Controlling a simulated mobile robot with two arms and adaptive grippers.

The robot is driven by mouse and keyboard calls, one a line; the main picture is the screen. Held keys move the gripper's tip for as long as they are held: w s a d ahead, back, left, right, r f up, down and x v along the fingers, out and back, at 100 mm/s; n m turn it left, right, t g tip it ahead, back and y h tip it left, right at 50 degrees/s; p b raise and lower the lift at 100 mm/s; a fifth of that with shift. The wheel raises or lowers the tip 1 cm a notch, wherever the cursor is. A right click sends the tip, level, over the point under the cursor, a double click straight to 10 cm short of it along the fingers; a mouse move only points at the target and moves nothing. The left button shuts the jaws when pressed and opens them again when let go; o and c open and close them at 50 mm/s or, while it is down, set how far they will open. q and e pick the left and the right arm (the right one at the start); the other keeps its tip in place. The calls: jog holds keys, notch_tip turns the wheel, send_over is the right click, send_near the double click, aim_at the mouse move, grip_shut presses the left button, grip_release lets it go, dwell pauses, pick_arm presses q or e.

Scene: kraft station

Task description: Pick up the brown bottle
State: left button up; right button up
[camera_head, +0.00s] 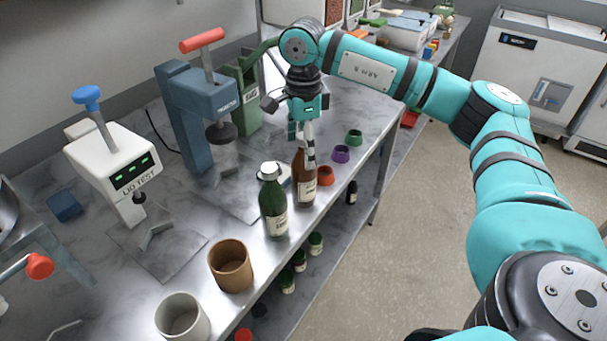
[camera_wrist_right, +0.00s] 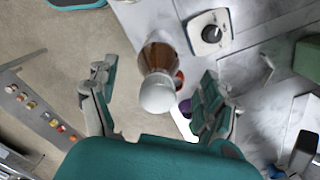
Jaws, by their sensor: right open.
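The brown bottle (camera_head: 304,187) stands upright on the metal worktop, just behind and right of a green bottle (camera_head: 273,205) with a white cap. My right gripper (camera_head: 304,138) is directly above it, pointing down, with its fingers around the bottle's top in the head view. In the right wrist view, the brown bottle (camera_wrist_right: 161,56) and its white cap (camera_wrist_right: 157,95) lie between the two spread fingers of the right gripper (camera_wrist_right: 155,82). A gap shows on both sides of the cap. My left gripper is in neither view.
Red, purple (camera_head: 341,154) and green (camera_head: 354,137) rings lie to the right of the bottle, near the worktop's edge. A brown cup (camera_head: 231,267) and a white cup (camera_head: 183,318) stand in front. A blue press (camera_head: 190,110) and a white lid tester (camera_head: 112,165) stand left.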

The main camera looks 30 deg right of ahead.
aim_at(303, 159)
jog(key=shift+s+f+p, duration=0.1)
jog(key=shift+f+p, duration=0.3)
jog(key=shift+f, duration=1.5)
jog(key=shift+r, duration=0.1)
grip_shut()
